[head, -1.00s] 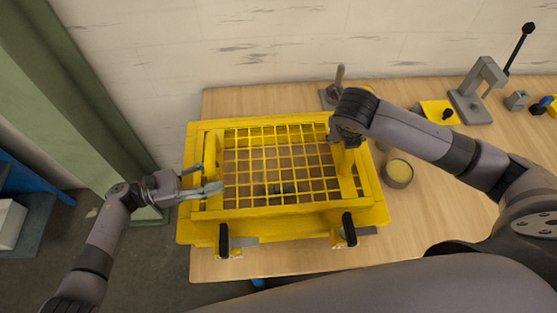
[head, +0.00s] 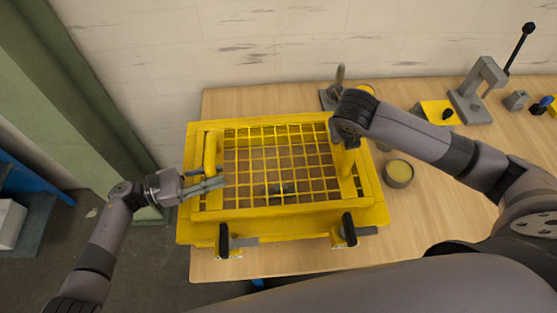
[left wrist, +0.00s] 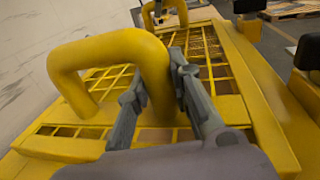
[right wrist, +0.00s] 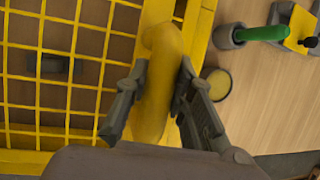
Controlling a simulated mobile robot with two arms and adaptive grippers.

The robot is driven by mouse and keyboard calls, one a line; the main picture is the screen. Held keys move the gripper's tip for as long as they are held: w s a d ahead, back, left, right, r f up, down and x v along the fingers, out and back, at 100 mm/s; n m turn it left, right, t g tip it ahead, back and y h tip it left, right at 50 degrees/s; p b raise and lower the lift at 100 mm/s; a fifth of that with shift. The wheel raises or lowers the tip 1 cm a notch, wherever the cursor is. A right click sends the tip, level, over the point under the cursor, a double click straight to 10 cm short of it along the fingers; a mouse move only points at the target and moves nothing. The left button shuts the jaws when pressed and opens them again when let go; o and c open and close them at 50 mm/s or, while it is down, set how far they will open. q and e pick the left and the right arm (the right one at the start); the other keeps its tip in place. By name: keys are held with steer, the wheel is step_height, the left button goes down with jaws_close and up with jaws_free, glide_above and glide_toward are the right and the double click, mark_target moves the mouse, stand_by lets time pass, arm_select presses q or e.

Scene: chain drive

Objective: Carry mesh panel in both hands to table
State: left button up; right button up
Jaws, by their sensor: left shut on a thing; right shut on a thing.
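The yellow mesh panel (head: 282,168) lies flat in a larger yellow frame (head: 290,224) on the wooden table. It has a raised yellow handle at each end. My left gripper (head: 212,184) is shut on the left handle (head: 210,153); in the left wrist view the fingers (left wrist: 165,95) sit either side of one leg of this handle (left wrist: 120,55). My right gripper (right wrist: 152,100) is shut on the right handle (right wrist: 160,75), seen between its fingers in the right wrist view. In the head view my right wrist hides most of that grip.
Two black-handled clamps (head: 224,240) (head: 349,229) stand at the frame's front edge. A round tin with yellow contents (head: 398,173) stands to the right. Grey and yellow fixtures (head: 478,90) stand at the back right. A green column (head: 75,100) rises at the left. The table's right part has bare room.

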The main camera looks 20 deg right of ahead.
mark_target(205, 166)
arm_select(q)
jaws_close()
arm_select(e)
jaws_close()
